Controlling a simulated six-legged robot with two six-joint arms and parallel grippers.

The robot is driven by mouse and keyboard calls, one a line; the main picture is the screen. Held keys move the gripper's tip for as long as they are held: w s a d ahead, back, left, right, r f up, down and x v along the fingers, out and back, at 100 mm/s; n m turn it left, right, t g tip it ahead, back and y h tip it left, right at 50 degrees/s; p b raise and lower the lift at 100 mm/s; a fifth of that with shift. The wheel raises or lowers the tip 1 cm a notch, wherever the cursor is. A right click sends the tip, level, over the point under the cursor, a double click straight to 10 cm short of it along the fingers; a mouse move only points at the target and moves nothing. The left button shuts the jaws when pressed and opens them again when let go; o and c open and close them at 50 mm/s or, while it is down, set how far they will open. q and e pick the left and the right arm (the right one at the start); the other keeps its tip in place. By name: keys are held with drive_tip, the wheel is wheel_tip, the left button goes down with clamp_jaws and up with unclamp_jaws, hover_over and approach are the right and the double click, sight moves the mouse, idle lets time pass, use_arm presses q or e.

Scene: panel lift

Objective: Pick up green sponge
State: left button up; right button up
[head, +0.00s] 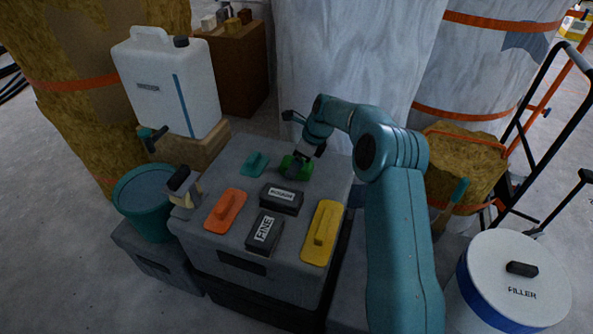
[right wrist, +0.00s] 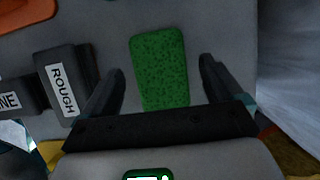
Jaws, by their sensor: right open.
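The green sponge (head: 296,165) lies flat on the top of a grey case (head: 236,158), towards its far right side. In the right wrist view the sponge (right wrist: 160,68) is an upright green rectangle with dark specks. My right gripper (head: 298,168) is over the sponge and hides part of it in the head view. In the right wrist view its two dark fingers (right wrist: 158,80) are apart, one on each side of the sponge, with gaps between. I cannot tell how high the fingertips are above the case. My left gripper is not in view.
Near the sponge lie a teal float (head: 256,163), a block marked ROUGH (head: 281,199), a block marked FINE (head: 264,233), an orange float (head: 225,210) and a yellow float (head: 322,232). A white jug (head: 168,85) and a teal bucket (head: 146,200) stand left.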

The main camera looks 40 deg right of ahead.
drive_tip(key=shift+x, duration=0.9)
drive_tip(key=shift+r, duration=0.1)
drive_tip(key=shift+s, duration=0.1)
drive_tip(key=shift+f, duration=0.3)
drive_tip(key=shift+c, duration=0.3)
drive_tip(key=c, duration=1)
